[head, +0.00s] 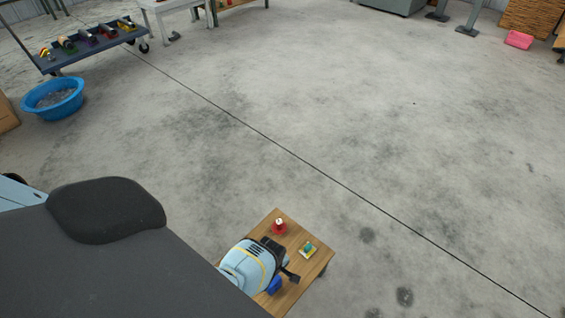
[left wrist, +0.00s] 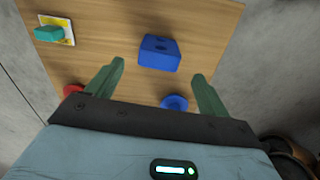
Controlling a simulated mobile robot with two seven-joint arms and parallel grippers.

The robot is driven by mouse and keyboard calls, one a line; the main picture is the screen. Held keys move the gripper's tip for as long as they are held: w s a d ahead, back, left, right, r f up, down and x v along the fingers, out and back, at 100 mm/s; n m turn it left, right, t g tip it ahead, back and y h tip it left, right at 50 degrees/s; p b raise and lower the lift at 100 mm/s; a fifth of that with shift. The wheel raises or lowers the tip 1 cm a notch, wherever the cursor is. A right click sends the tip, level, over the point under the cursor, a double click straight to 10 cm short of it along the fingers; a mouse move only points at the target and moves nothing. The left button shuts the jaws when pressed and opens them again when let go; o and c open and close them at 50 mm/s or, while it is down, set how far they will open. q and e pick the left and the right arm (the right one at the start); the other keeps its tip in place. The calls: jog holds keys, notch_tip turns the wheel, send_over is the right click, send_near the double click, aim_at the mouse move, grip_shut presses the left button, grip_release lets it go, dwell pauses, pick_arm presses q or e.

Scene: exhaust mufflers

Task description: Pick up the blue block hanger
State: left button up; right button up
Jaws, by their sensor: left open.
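The blue block hanger (left wrist: 160,53) is a small blue block with holes, lying on a wooden table top. In the left wrist view it sits just beyond and between the fingertips of my left gripper (left wrist: 158,68). The green fingers are apart with nothing held between them. In the head view my left gripper (head: 288,263) is low over the small table, and a blue piece (head: 274,285) shows beside it, partly covered. My right gripper is not in view.
The wooden table (head: 312,268) also holds a red part (head: 279,227) and a teal part on a yellow base (head: 308,249). A round blue piece (left wrist: 174,103) lies between my fingers' bases. A blue tub (head: 53,98) and a cart (head: 90,45) stand far left. Open concrete floor surrounds the table.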

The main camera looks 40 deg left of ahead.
aim_at(273, 281)
pick_arm(q)
jog(key=shift+w+d, duration=0.2)
jog(key=shift+w, duration=0.1)
jog(key=shift+s+f+b, duration=0.1)
jog(key=shift+f+b, duration=0.95)
jog(key=shift+f, duration=0.3)
jog(key=f+b, duration=0.3)
jog(key=f, duration=0.1)
jog(key=shift+s+b, duration=0.2)
jog(key=shift+b, duration=0.1)
jog(key=shift+f+b, duration=0.3)
jog(key=shift+f, duration=0.25)
jog(key=shift+w, duration=0.1)
jog(key=c, duration=1.1)
jog(key=shift+r, duration=0.25)
